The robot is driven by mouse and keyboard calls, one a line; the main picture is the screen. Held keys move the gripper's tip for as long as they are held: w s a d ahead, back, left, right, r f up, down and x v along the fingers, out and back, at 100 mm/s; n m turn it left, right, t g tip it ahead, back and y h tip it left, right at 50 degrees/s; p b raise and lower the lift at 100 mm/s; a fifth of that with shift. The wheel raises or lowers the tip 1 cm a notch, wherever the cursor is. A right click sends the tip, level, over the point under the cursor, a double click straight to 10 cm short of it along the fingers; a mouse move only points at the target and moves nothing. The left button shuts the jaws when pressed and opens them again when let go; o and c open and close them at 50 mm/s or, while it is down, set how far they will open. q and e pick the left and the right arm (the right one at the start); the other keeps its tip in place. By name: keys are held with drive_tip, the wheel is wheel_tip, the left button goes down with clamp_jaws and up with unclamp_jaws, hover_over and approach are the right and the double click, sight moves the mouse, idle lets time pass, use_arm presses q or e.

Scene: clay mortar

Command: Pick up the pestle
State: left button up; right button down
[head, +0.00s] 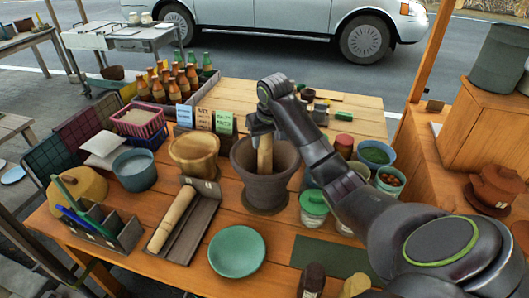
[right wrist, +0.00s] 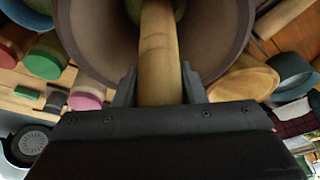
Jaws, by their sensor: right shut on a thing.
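The pestle (head: 265,156) is a pale wooden rod standing nearly upright in the brown clay mortar (head: 252,188) at the middle of the table. My right gripper (head: 262,130) reaches in from the right and is shut on the pestle's upper end. In the right wrist view the pestle (right wrist: 158,60) runs between the two fingers (right wrist: 159,88) into the mortar's bowl (right wrist: 105,45). Its lower end is inside the mortar, near something greenish. My left gripper is not in view.
A wooden bowl (head: 195,150) stands left of the mortar. A rolling pin (head: 172,218) lies in a dark tray (head: 196,226). A green plate (head: 237,251) is in front. Lidded tubs (head: 314,203) and bowls (head: 376,153) stand close on the right. Bottles (head: 175,88) stand at the back left.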

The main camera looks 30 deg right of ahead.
wheel_tip(320, 180, up, 6)
drive_tip(key=shift+f+b, duration=0.25)
drive_tip(key=shift+b, duration=0.35)
wheel_tip(320, 180, up, 4)
drive_tip(key=p, duration=0.2)
drive_tip(key=shift+f+p, duration=0.25)
drive_tip(key=shift+p, duration=0.15)
drive_tip(key=shift+r+p, duration=0.55)
drive_tip(key=shift+p, duration=0.05)
